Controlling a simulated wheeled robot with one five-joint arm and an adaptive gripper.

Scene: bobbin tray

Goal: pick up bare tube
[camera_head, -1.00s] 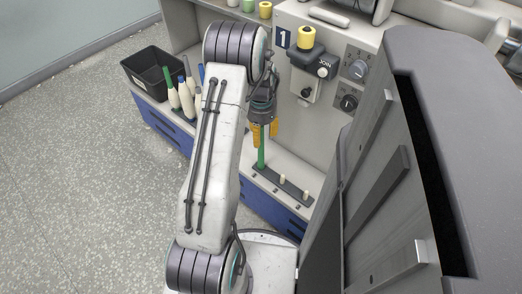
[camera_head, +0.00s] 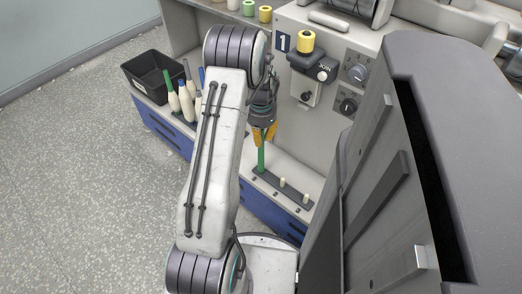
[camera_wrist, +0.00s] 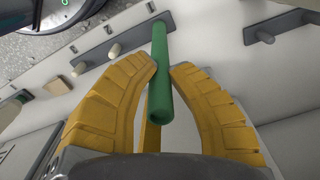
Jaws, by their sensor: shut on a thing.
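The bare tube is a plain green tube (camera_head: 261,159) standing upright at the left end of a dark peg rail (camera_head: 269,181) in the head view. My gripper (camera_head: 263,144), with yellow fingers, is shut on the tube's upper part from above. In the wrist view the green tube (camera_wrist: 159,50) runs between the two yellow fingers of my gripper (camera_wrist: 164,72), its open top end toward the camera. Its lower end is at the rail. I cannot tell whether it still sits on its peg.
Two short pale pegs (camera_head: 283,183) stand free on the rail. Left of my arm are wound bobbins (camera_head: 186,96) and a black bin (camera_head: 150,70). A machine panel with a yellow spool (camera_head: 306,41) rises behind. Open speckled floor lies left.

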